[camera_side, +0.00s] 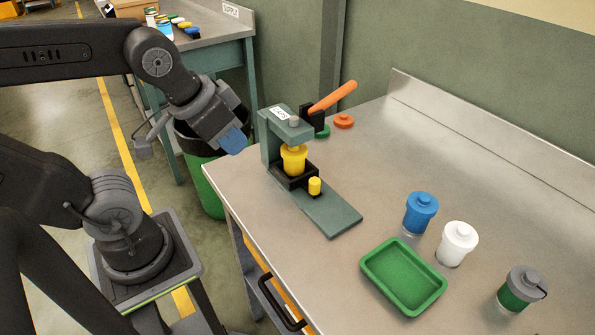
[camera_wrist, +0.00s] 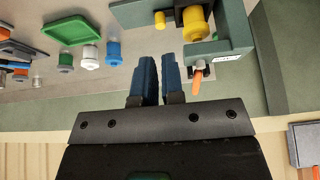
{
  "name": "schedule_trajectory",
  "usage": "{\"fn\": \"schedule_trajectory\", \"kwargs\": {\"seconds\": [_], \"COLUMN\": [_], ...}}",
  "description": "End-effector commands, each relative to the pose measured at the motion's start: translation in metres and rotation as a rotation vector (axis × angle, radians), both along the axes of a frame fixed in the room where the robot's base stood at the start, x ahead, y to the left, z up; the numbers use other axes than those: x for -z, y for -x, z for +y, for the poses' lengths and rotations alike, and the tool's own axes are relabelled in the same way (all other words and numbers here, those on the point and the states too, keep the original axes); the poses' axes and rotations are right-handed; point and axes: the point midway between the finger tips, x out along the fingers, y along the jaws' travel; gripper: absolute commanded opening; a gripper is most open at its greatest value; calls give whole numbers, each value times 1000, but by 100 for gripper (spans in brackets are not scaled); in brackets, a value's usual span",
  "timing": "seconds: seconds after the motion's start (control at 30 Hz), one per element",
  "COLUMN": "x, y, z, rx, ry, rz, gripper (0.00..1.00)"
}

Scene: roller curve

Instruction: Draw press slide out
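The press (camera_side: 270,140) is a grey-green frame on the steel bench, with an orange lever (camera_side: 332,97) raised at an angle. Its slide (camera_side: 293,176) is a dark carriage with a yellow knob (camera_side: 314,186) at the front. It sits back under the press head, with a yellow lidded jar (camera_side: 294,160) upright on it. The base plate (camera_side: 330,213) in front is bare. The knob also shows there (camera_wrist: 160,19).
A green tray (camera_side: 374,276), blue jar (camera_side: 420,213), white jar (camera_side: 457,244) and green-and-grey jar (camera_side: 520,289) stand front right. An orange lid (camera_side: 343,121) lies behind the press. A green bin (camera_side: 205,180) stands left of the bench.

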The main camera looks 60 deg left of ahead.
Motion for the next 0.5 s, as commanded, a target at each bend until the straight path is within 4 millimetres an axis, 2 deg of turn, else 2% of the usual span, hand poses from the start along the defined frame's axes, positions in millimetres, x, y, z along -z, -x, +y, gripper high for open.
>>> {"fn": "schedule_trajectory", "kwargs": {"seconds": [0.03, 0.17, 0.27, 0.5], "x": [0, 0, 3, 24], "y": [-3, -20, -43, -100], "z": [-1, -4, -9, -31], "rx": [-12, -116, -251, -591], "ry": [3, 24, 36, 35], "rz": [9, 58, 103, 129], "gripper": [13, 26, 35, 37]}}
